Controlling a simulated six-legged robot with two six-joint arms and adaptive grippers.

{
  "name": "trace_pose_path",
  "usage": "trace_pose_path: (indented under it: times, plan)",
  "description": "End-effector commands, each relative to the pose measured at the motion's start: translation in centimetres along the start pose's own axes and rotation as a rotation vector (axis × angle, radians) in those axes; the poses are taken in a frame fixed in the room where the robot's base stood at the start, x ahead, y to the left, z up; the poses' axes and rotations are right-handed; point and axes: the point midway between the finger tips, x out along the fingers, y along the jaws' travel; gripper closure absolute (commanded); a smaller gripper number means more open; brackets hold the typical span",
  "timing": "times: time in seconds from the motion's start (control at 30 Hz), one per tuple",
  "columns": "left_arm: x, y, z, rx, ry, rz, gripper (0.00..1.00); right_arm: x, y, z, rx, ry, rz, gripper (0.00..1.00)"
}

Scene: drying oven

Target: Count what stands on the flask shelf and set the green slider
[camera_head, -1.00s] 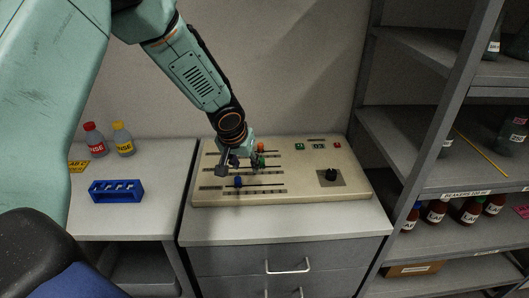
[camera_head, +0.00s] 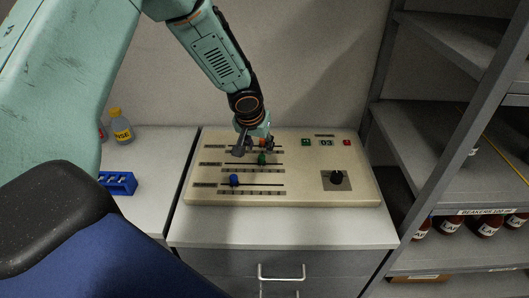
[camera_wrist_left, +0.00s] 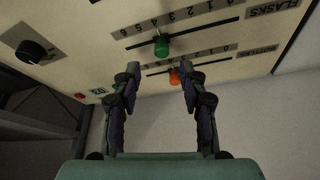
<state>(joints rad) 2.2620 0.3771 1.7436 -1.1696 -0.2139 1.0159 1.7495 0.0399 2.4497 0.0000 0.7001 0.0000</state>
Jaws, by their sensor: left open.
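The green slider (camera_head: 262,158) is on the middle track of the beige control panel (camera_head: 290,196). In the left wrist view its green knob (camera_wrist_left: 161,46) is on the track labelled FLASKS, away from both track ends; I cannot read its exact number. My left gripper (camera_wrist_left: 158,72) is open and empty, its fingertips short of the green knob in that view. In the head view the left gripper (camera_head: 254,146) is over the upper tracks, close to the green slider; I cannot tell if they touch. The flask shelf cannot be identified or counted from here.
An orange slider (camera_wrist_left: 174,76) is near the fingertips, and a blue slider (camera_head: 234,180) is on the front track. A black dial (camera_head: 337,178) and a display (camera_head: 326,142) are to the right. A grey shelf rack (camera_head: 440,150) stands at right.

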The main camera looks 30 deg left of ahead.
Motion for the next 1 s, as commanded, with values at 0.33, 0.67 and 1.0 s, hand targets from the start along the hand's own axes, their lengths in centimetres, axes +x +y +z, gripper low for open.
trace_pose_path:
  times: [0.33,0.67,1.0]
  plan:
    - [4.5,0.1,0.1,0.002,-0.001,0.000,0.58,-1.3,0.0,0.0,0.000,0.000,0.000,0.58]
    - [6.3,0.2,-0.2,0.002,0.002,0.001,0.58,-1.7,0.0,0.0,0.000,0.000,0.000,0.58]
    - [6.4,0.2,-0.3,0.002,0.002,0.001,0.67,-1.6,0.0,0.0,0.000,0.000,0.000,0.58]
